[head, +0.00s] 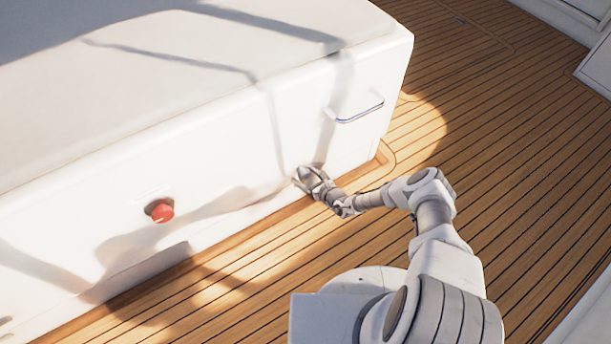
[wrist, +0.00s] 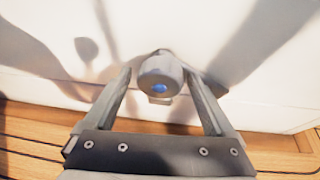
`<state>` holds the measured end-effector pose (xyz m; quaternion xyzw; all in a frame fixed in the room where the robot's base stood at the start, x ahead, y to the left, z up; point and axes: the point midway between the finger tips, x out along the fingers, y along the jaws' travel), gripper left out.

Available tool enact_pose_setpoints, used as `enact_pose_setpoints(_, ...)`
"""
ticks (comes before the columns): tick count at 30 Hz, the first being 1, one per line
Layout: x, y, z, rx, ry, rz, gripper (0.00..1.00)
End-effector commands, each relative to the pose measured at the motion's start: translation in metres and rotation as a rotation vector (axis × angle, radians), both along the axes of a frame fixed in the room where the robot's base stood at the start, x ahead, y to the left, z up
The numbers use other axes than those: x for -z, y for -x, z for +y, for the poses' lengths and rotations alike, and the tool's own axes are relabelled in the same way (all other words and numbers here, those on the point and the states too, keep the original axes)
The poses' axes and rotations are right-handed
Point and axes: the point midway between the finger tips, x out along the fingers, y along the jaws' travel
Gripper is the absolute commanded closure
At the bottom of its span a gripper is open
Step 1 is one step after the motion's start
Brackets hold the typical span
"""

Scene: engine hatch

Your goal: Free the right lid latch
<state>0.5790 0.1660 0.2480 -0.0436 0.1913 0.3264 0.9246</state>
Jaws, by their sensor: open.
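A round grey knob-like fitting with a blue centre, which looks like the right lid latch (wrist: 160,82), sits on the white hatch front (head: 240,120). In the wrist view it lies between the two fingertips of my gripper (wrist: 158,80).
A red knob (head: 160,211) is on the same front to the left. A handle with a blue stripe (head: 358,112) is above and right of my gripper. The teak deck (head: 490,130) is clear to the right. Shadows cross the white panel.

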Motion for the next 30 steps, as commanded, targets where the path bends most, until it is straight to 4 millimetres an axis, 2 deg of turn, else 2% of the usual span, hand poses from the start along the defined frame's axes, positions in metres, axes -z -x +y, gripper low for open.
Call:
enact_pose_setpoints(2, 0.0000, 0.0001, 0.0001, 0.000, 0.000, 0.000, 0.11)
enact_pose_setpoints(3, 0.0000, 0.0000, 0.0000, 0.000, 0.000, 0.000, 0.14)
enact_pose_setpoints(16, 0.0000, 0.0005, 0.0004, -0.001, 0.000, 0.000, 0.92)
enact_pose_setpoints(17, 0.0000, 0.0005, 0.0004, -0.001, 0.000, 0.000, 0.94)
enact_pose_setpoints(30, -0.0018, 0.0012, 0.0023, -0.006, 0.108, -0.073, 0.94)
